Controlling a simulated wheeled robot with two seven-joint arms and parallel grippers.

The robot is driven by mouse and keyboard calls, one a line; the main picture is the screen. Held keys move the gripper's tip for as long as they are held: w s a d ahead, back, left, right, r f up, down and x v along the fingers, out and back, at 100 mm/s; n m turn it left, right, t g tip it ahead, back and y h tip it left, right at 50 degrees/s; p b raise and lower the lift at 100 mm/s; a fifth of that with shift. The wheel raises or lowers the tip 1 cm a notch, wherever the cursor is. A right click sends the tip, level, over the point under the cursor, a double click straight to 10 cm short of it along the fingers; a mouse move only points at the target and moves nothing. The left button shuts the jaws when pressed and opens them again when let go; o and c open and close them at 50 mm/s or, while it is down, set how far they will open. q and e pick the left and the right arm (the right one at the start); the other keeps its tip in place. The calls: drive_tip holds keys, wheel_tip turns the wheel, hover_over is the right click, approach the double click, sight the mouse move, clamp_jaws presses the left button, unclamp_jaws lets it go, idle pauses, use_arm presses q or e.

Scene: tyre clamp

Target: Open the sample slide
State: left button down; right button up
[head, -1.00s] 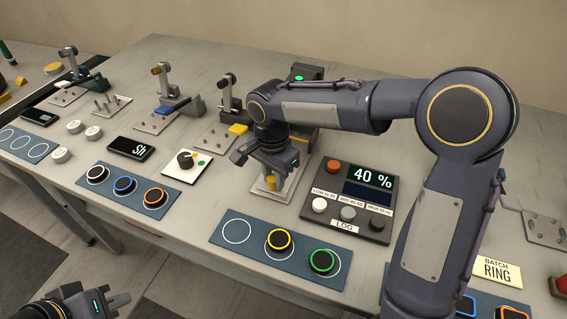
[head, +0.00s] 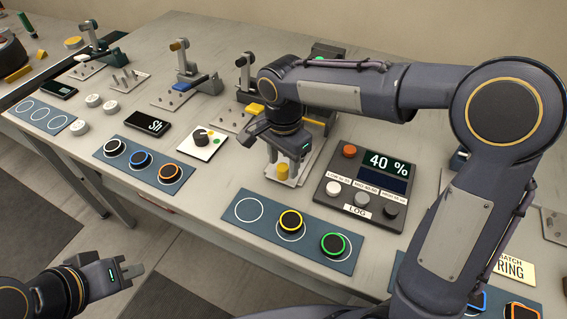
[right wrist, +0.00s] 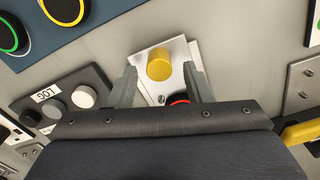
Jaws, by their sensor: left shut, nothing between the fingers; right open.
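A yellow knob (head: 282,172) stands on a pale metal plate (head: 297,172), which I take to be the sample slide. My right gripper (head: 284,156) is above the plate, just behind the knob in the head view. In the right wrist view, the knob (right wrist: 159,65) shows ahead between the two spread fingers of the right gripper (right wrist: 161,84), with bare plate around it. The fingers are open; I cannot tell whether they touch anything. A red-and-black round part (right wrist: 179,99) is partly hidden by the gripper body. My left gripper (head: 122,272) is shut and empty, in front of the table.
A control panel (head: 365,186) reading 40 % with several buttons stands right of the plate. A blue mat (head: 262,224) with yellow and green rings lies in front.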

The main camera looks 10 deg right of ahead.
wheel_tip(320, 180, up, 6)
drive_tip(key=shift+f, duration=0.1)
idle(0.5)
drive_tip(key=shift+s+d+r, duration=0.1)
drive_tip(key=shift+d+r, duration=0.15)
drive_tip(key=s+d+r+n+t+y+p, duration=0.2)
drive_tip(key=s+d+n, duration=0.2)
drive_tip(key=s+d, duration=0.45)
drive_tip(key=s+d+f+n+t+y, duration=0.1)
drive_tip(key=s+f+n, duration=0.1)
drive_tip(key=s, duration=0.3)
drive_tip(key=s+d+f+n+t, duration=0.1)
drive_tip(key=s+n+t, duration=0.1)
drive_tip(key=s, duration=0.4)
drive_tip(key=shift+s+f+n+t+y+p, duration=0.2)
drive_tip(key=shift+f+n+t+y+p, duration=0.15)
drive_tip(key=shift+n, duration=0.35)
